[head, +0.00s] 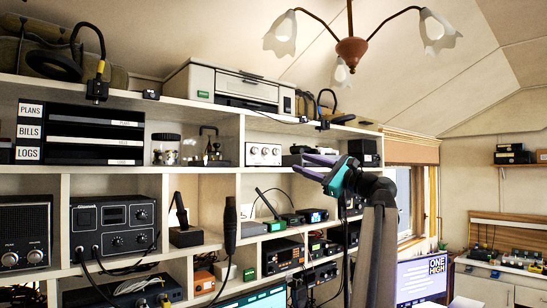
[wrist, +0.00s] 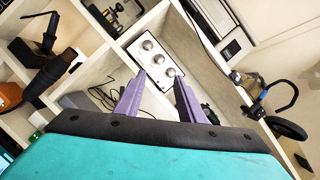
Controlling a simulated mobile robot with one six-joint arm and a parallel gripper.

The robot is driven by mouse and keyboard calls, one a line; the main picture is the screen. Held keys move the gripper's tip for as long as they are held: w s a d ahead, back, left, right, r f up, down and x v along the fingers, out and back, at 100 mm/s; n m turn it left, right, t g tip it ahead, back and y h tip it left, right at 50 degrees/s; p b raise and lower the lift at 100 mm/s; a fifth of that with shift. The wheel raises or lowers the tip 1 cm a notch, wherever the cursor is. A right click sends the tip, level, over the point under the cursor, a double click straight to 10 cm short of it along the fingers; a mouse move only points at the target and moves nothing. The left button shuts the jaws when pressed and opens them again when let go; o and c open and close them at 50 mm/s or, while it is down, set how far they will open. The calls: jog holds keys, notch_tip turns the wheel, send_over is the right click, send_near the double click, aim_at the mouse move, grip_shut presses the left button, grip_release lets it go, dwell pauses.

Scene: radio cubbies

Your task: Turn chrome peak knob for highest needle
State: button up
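A white box (head: 263,154) with three round chrome knobs sits in an upper cubby, left of my gripper in the head view. It also shows in the wrist view (wrist: 144,48), beyond my fingertips, with the knobs in a diagonal row. The middle knob (wrist: 155,59) and its neighbours carry no label I can read, so I cannot tell which is the peak knob. I make out no meter needle. My gripper (head: 309,166), with purple fingers, is open and empty. In the wrist view its fingertips (wrist: 160,82) are apart, short of the box and touching nothing.
Shelf boards and dividers (head: 239,190) frame the cubbies closely around the box. A printer (head: 222,87) stands on the top shelf above it. A headset (wrist: 270,107) is at right in the wrist view. Radios (head: 282,255) and a handheld microphone (head: 230,225) are below.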

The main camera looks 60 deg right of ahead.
aim_at(268, 151)
jog(key=shift+w, duration=0.1)
jog(key=p+x, duration=0.4)
jog(key=x, duration=0.8)
jog(key=shift+r, duration=0.15)
jog(key=shift+p+x, duration=0.4)
jog(key=shift+x, duration=0.4)
grip_shut()
